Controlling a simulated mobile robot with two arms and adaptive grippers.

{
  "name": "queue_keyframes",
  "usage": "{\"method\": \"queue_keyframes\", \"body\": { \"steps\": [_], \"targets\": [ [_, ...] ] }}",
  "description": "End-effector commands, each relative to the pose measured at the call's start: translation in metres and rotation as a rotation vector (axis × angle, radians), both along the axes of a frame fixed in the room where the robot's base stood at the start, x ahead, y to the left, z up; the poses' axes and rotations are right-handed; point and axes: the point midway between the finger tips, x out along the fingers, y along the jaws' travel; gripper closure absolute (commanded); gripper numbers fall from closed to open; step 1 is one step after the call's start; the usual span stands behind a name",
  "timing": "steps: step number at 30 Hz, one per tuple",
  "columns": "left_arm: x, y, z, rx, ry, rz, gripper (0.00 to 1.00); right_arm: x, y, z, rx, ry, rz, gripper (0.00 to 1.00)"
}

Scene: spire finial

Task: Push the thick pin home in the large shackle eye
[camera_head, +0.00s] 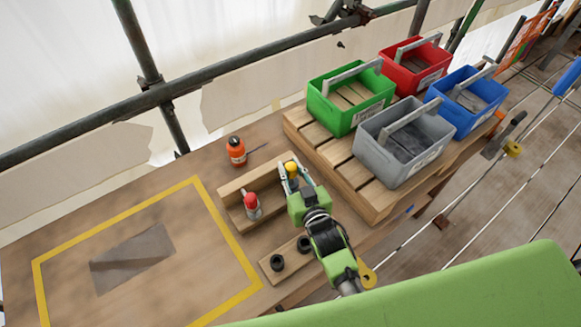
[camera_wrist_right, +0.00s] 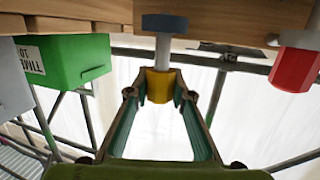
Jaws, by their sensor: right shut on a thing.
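My right gripper (camera_head: 291,172) is shut on the yellow grip (camera_head: 292,167) of a pin, at the right end of a wooden rack (camera_head: 234,188). In the right wrist view the fingers (camera_wrist_right: 160,92) close around the yellow grip (camera_wrist_right: 160,84). A grey shank (camera_wrist_right: 163,52) runs from it to a dark collar (camera_wrist_right: 165,23) at the wood. A second pin with a red grip (camera_head: 250,199) stands upright in the rack, left of the gripper; it also shows in the right wrist view (camera_wrist_right: 295,69). I cannot tell which pin is thick. No shackle eye is clearly recognisable. My left gripper is out of view.
Two black rings (camera_head: 277,262) (camera_head: 304,244) sit on a small board (camera_head: 291,262) close to my right arm. Green (camera_head: 342,110), red, blue and grey (camera_head: 385,160) crates stand on a pallet to the right. An orange bottle (camera_head: 236,153) stands behind. The yellow-framed area (camera_head: 236,262) is mostly clear.

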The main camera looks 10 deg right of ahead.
Motion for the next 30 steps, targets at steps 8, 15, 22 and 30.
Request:
{"method": "queue_keyframes", "body": {
  "steps": [8, 15, 22, 30],
  "targets": [
    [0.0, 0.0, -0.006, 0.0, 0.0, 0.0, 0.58, 0.0, 0.0, -0.007, 0.0, -0.001, 0.0, 1.0],
    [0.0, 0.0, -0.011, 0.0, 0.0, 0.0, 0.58, 0.0, 0.0, -0.013, 0.001, -0.001, 0.0, 1.0],
    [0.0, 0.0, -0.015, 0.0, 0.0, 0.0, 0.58, 0.0, 0.0, -0.019, 0.001, -0.001, 0.0, 1.0],
    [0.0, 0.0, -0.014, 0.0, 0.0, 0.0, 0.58, 0.0, 0.0, -0.019, 0.001, 0.0, 0.0, 0.59]
  ]
}}
